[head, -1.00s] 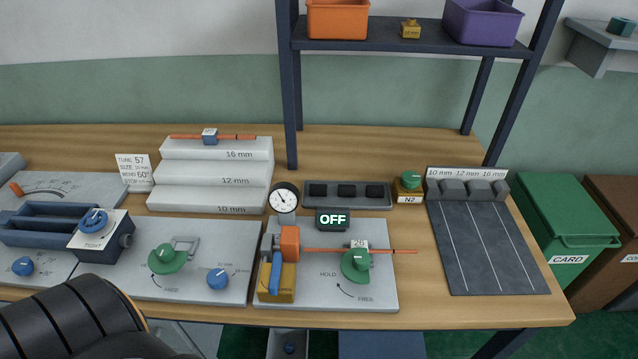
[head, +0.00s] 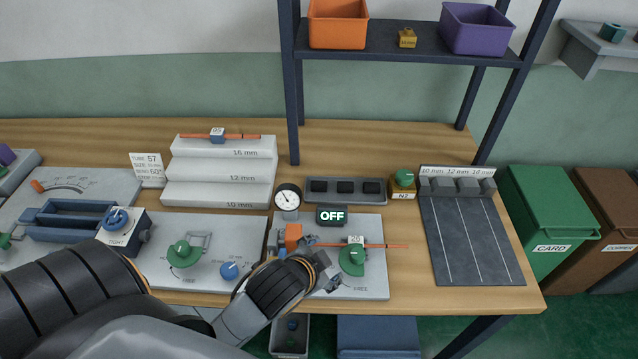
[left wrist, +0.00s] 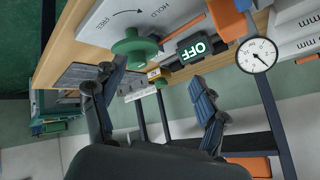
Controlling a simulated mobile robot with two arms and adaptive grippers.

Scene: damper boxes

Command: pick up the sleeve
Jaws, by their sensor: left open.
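I cannot tell for sure which thing is the sleeve. A thin orange rod (head: 385,246) lies across the middle plate, with a small white tag marked 20 (head: 355,240) on it. An orange block (head: 293,236) stands at its left end and also shows in the left wrist view (left wrist: 228,18). A green knob (head: 352,259) is in front of the rod. My left gripper (head: 332,272) is over the front of this plate, left of and near the green knob, open and empty. Its spread fingers show in the left wrist view (left wrist: 150,92). My arm hides part of the plate.
A black OFF display (head: 332,216) and a round gauge (head: 287,198) stand behind the plate. A dark grooved rack (head: 470,240) is at right. The bench front between is clear.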

